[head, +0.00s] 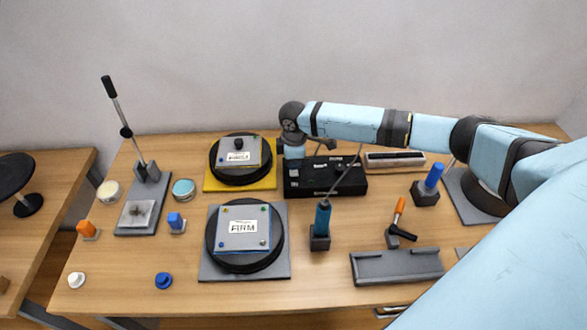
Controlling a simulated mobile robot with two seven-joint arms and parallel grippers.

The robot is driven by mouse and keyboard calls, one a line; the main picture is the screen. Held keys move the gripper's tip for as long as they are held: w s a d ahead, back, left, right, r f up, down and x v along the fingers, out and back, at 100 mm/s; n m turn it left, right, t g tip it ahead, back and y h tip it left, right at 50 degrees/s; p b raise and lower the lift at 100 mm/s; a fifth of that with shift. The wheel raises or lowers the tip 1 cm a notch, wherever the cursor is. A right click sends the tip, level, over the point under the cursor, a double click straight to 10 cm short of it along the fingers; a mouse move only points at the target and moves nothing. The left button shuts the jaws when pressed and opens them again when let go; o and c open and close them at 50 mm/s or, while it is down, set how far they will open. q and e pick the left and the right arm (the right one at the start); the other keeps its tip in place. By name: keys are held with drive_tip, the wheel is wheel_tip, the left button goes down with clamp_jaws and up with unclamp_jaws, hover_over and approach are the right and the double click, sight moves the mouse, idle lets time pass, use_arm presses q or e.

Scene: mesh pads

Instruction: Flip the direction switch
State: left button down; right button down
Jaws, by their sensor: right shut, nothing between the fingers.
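A black control box (345,188) stands at the back middle of the table, with small dark and light controls on its top face. I cannot single out the direction switch among them; it is too small to tell. My right arm reaches in from the right and bends down behind the box's left end. My right gripper (322,147) is small and dark at the box's rear edge, partly hidden against it. It is shut and empty. Whether it touches a control cannot be told. My left gripper is out of view.
Two round black turntables carry labelled plates, one on a yellow pad (240,186), one on a grey pad (244,273). A tall lever (118,110) stands left. A blue-handled tool (322,218) with a long rod stands before the box. A grey tray (397,266) lies front right.

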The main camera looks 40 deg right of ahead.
sight(294, 173)
drive_tip(key=shift+f+b, duration=0.3)
drive_tip(key=shift+f, duration=1)
idle(0.6)
drive_tip(key=shift+r, duration=0.1)
drive_tip(key=shift+r+p, duration=0.85)
drive_tip(key=shift+p, duration=0.2)
wheel_tip(294, 173, up, 2)
drive_tip(key=shift+p, duration=1.1)
wheel_tip(294, 173, up, 3)
drive_tip(key=p, duration=0.2)
drive_tip(key=shift+f+p, duration=0.15)
drive_tip(key=shift+p, duration=0.25)
drive_tip(key=shift+r+p, duration=0.3)
drive_tip(key=shift+p, duration=0.05)
drive_tip(key=shift+f, duration=0.1)
